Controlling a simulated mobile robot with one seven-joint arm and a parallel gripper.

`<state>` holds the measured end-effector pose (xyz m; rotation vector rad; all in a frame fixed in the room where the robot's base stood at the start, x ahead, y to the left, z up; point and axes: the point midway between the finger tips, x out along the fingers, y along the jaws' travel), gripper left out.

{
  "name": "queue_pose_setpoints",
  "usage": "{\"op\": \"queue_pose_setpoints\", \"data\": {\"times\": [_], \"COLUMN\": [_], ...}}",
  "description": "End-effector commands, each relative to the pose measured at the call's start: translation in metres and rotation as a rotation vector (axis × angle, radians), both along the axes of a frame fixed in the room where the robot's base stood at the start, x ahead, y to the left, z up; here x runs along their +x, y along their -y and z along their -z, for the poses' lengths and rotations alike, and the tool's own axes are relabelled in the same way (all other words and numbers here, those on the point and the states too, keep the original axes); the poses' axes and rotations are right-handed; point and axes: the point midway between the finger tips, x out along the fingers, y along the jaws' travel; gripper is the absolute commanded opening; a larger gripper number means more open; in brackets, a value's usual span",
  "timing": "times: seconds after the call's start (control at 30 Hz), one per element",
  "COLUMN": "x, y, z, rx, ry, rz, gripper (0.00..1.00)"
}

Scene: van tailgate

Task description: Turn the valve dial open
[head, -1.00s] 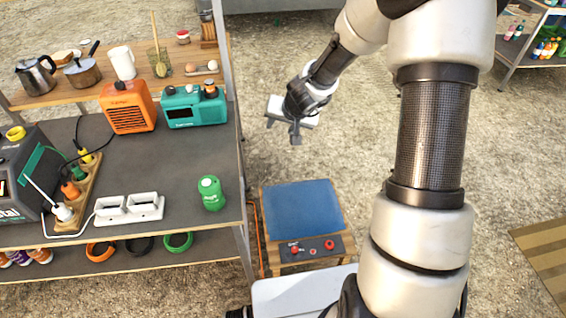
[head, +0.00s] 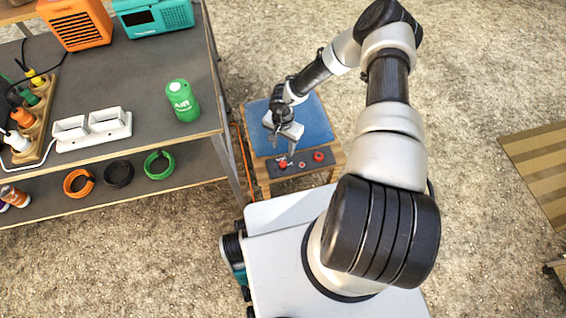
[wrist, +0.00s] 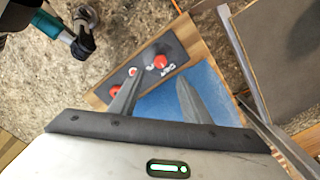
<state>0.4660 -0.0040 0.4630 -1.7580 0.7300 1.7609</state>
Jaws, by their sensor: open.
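A dark control panel (head: 301,162) is set along the front edge of a low wooden stand with a blue top (head: 317,122). The panel carries a left red dial (head: 283,164), a right red dial (head: 319,156) and a small red button between them. White lettering is beside the left dial; I cannot tell which dial is the valve. My gripper (head: 286,152) is open and points down over the stand, close to the left dial. In the wrist view my fingers (wrist: 156,88) stand apart, and the lettered dial (wrist: 160,62) shows just beyond them. Nothing is between the fingers.
A workbench (head: 140,100) stands left of the stand, with a green canister (head: 183,100) near its edge and an orange heater-like box (head: 75,22) at the back. Cable coils lie on its lower shelf. Open gravel is to the right, with a striped mat (head: 545,170).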

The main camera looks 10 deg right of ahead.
Motion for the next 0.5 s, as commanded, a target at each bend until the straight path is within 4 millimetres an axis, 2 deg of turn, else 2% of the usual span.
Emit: {"op": "queue_pose_setpoints", "data": {"times": [0.03,0.2,0.5], "x": [-0.001,-0.001,0.0], "y": [0.0,-0.001,0.0], "z": [0.016,0.054,0.105], "rx": [0.001,0.001,0.001], "ry": [-0.001,-0.001,0.001], "rz": [0.001,0.001,0.001], "gripper": [0.43,0.43,0.43]}}
